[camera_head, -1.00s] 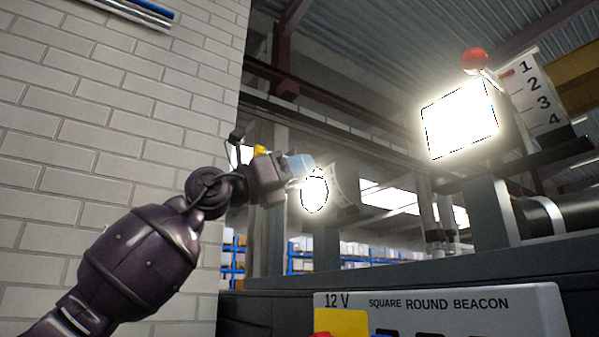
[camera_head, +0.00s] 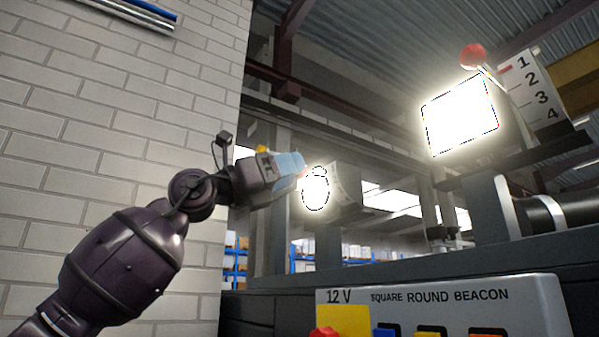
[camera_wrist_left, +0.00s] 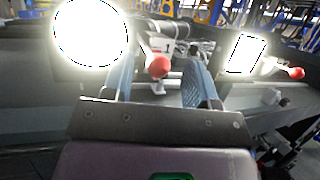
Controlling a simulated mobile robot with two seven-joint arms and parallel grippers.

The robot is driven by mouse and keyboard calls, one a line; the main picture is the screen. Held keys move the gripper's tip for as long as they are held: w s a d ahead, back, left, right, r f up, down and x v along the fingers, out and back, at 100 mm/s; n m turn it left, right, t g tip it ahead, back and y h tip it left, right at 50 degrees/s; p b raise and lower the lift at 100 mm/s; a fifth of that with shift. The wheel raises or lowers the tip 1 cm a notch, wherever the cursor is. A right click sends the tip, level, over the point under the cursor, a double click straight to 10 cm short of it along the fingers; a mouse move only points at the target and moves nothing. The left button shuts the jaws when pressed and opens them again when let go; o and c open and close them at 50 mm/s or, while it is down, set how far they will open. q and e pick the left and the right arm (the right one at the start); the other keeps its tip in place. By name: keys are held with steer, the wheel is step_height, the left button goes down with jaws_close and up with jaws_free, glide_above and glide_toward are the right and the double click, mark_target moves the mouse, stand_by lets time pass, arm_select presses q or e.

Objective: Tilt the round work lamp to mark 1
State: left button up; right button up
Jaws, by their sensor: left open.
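The round work lamp (camera_head: 316,188) glows white, just right of my left gripper (camera_head: 293,164) in the head view. In the left wrist view the round lamp (camera_wrist_left: 91,32) is at the upper left. A red ball knob (camera_wrist_left: 158,66) shows between the two blue fingers of my left gripper (camera_wrist_left: 159,75), with space on both sides. The fingers are open, and I cannot tell how deep the knob is between them. A white scale plate (camera_wrist_left: 164,47) with a 1 shows behind the knob; its other marks cannot be read. My right gripper is not in view.
A lit square lamp (camera_head: 460,118) with a red knob (camera_head: 473,55) and a scale plate (camera_head: 538,90) marked 1 to 4 stands at the right. A 12 V switch panel (camera_head: 440,297) is below. A brick wall (camera_head: 110,130) fills the left.

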arm_select(q)
steer(key=b+v, duration=0.2)
steer(key=v, duration=0.6)
